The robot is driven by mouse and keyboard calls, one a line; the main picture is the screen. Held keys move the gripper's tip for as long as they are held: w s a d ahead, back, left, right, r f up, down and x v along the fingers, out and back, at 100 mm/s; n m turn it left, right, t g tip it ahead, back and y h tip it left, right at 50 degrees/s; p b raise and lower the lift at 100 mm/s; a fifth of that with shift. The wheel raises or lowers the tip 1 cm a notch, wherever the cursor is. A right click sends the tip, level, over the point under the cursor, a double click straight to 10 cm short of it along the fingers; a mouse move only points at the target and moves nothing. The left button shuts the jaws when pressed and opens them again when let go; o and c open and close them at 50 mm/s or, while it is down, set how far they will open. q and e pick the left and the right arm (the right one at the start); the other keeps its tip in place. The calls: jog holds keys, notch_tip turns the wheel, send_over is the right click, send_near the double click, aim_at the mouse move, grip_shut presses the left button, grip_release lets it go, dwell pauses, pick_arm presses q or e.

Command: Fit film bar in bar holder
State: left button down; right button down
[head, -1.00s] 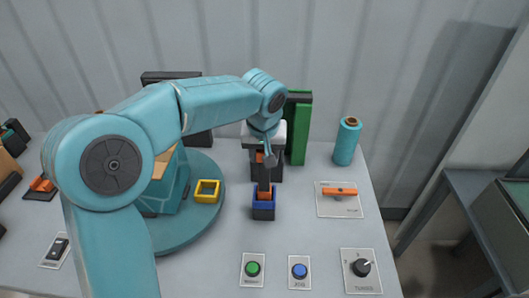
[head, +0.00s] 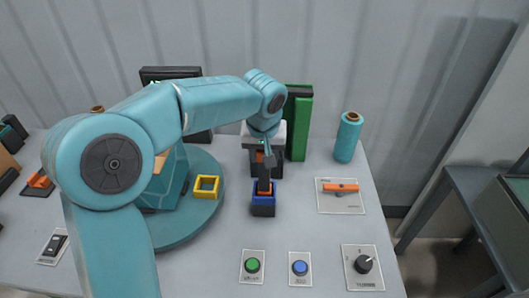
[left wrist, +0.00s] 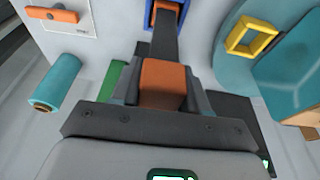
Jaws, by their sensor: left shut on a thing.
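The film bar (head: 264,174) is a dark bar with an orange block (left wrist: 163,82) at its upper end. My left gripper (head: 266,157) is shut on this orange block, with a finger on either side in the left wrist view (left wrist: 163,72). The bar points down to the bar holder (head: 263,209), a dark block with a blue rim, which also shows at the top of the left wrist view (left wrist: 182,12). Orange shows at the holder's mouth where the bar meets it. I cannot tell how deep the bar sits. My right gripper is out of view.
A yellow square frame (head: 207,187) lies on the round teal table left of the holder. A teal roll (head: 348,137) and green post (head: 300,125) stand behind. An orange handle (head: 341,187), green button (head: 252,265), blue button (head: 300,268) and knob (head: 363,264) are to the right and front.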

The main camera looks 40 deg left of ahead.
pick_arm(q)
jog(key=shift+c, duration=2.4)
grip_release()
jog(key=v, duration=1.6)
jog(key=shift+r+p, duration=0.2)
jog(key=shift+p, duration=0.15)
jog(key=shift+s, duration=0.1)
